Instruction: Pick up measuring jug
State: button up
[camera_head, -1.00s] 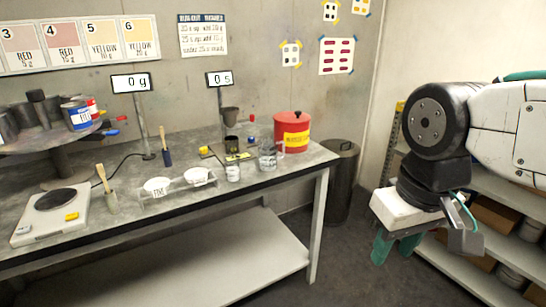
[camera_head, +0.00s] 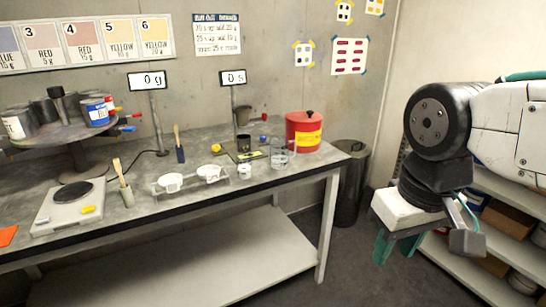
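The measuring jug (camera_head: 281,158) is a clear, see-through vessel on the workbench, near its right end. It stands just in front of the red can with a yellow label (camera_head: 304,132). My gripper (camera_head: 398,248) hangs on the right side, over the floor beyond the bench's right end and well apart from the jug. Its green-tipped fingers point down, and no object shows between them. The fingers are seen from the side and partly overlap, so how far they are spread is hard to judge.
The workbench (camera_head: 215,196) carries a scale (camera_head: 68,202), white cups in a rack (camera_head: 172,183), brushes and a turntable with paint cans (camera_head: 70,136). A dark bin (camera_head: 350,190) stands at its right end. Shelves (camera_head: 500,225) are behind my arm. Floor before the bench is clear.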

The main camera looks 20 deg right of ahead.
aim_at(279, 146)
jog(key=u, duration=1.55)
jog(key=i, duration=1.2)
jog(key=z, duration=1.75)
jog(key=i, duration=0.5)
